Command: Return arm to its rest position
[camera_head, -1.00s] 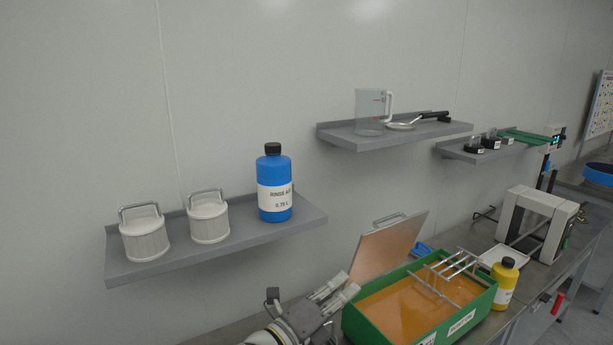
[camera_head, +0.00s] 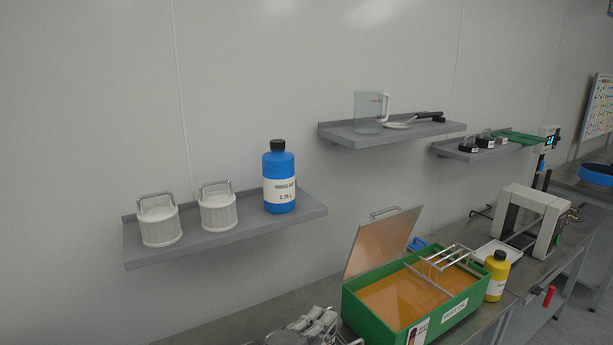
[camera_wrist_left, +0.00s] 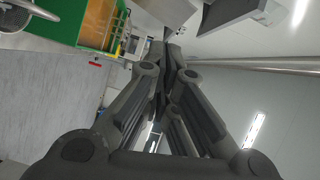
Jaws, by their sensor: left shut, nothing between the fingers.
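My left gripper (camera_head: 318,322) is at the bottom edge of the head view, low in front of the bench and just left of the green tank (camera_head: 378,322). In the left wrist view its dark fingers (camera_wrist_left: 168,62) are closed together with nothing between them. The green tank with orange liquid shows at the upper left of the wrist view (camera_wrist_left: 92,22), apart from the fingers. The rest of my left arm is cut off below the head view. My right gripper does not show.
The tank's lid (camera_head: 383,243) stands open. A yellow bottle (camera_head: 496,276) is right of the tank. A wall shelf (camera_head: 250,232) holds two white baskets (camera_head: 217,210) and a blue bottle (camera_head: 279,180). A higher shelf (camera_head: 350,133) holds a clear jug (camera_head: 368,112).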

